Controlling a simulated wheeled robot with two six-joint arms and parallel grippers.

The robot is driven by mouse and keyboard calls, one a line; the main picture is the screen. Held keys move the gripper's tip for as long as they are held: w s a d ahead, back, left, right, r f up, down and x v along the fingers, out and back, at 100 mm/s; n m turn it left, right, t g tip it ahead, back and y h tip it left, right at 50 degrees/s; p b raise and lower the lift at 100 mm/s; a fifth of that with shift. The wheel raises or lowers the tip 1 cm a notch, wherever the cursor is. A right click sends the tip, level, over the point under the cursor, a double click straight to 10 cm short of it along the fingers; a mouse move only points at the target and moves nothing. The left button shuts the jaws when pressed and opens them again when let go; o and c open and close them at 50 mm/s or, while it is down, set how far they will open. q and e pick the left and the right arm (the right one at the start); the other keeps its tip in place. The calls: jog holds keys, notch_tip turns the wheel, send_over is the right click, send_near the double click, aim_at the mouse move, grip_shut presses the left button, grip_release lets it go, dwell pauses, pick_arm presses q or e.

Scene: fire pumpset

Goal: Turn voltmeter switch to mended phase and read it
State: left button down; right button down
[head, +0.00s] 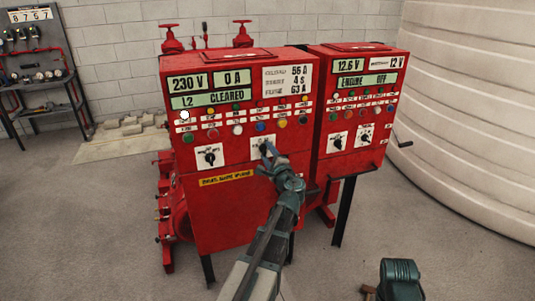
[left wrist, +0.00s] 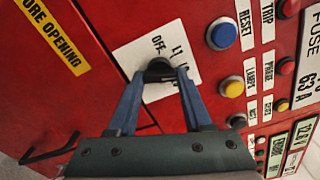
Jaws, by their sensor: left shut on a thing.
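The voltmeter switch is a small black knob (left wrist: 160,70) on a white plate (left wrist: 148,50) marked OFF and L1, with further marks partly hidden. In the head view its plate (head: 257,143) is on the lower right of the left red cabinet. My left gripper (left wrist: 158,78) is shut on the knob, one blue finger on each side. In the head view the left gripper (head: 267,149) covers most of the knob. The knob's exact pointing is hidden. The voltage display (head: 187,83) reads 230 V, and the display below it (head: 210,100) reads L2 CLEARED. My right gripper's fingers do not show.
Another rotary switch (head: 210,157) is to the left on the same cabinet, above a yellow label (head: 228,177). A second red cabinet (head: 350,175) stands to the right, showing ENGINE OFF. A large ribbed tank (head: 465,110) is at the right. The floor in front is mostly clear.

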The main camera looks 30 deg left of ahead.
pick_arm(q)
jog(key=shift+m, duration=0.3)
dwell(0.4)
jog(key=shift+c, duration=1.6)
grip_release()
jog(key=shift+d, duration=0.1)
jog(key=v, duration=1.3)
jog(key=shift+s+d, duration=0.2)
jog(key=shift+s, duration=0.1)
